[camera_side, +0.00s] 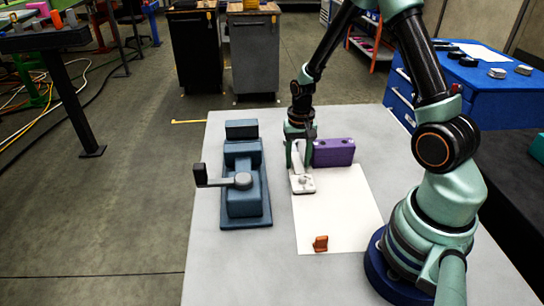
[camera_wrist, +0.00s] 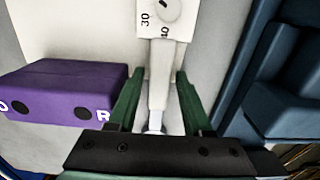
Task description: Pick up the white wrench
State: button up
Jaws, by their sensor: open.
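The white wrench (camera_side: 302,184) is at the back left edge of the white sheet in the side view. In the wrist view its wide end, marked "30" and "40", is at the top (camera_wrist: 152,22), and its narrow handle (camera_wrist: 157,92) runs down toward me. My gripper (camera_side: 299,163) points down over the handle, with its green fingers open. In the wrist view the fingers (camera_wrist: 155,76) stand on either side of the handle, with a visible gap on each side. The handle's near end is partly hidden by the gripper's dark body.
A purple block (camera_side: 334,153) with dark holes stands close right of my gripper. A blue-grey vise (camera_side: 243,190) with a crank stands to the left. The sheet's middle is clear.

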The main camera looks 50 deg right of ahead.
grip_shut()
dwell(1.4)
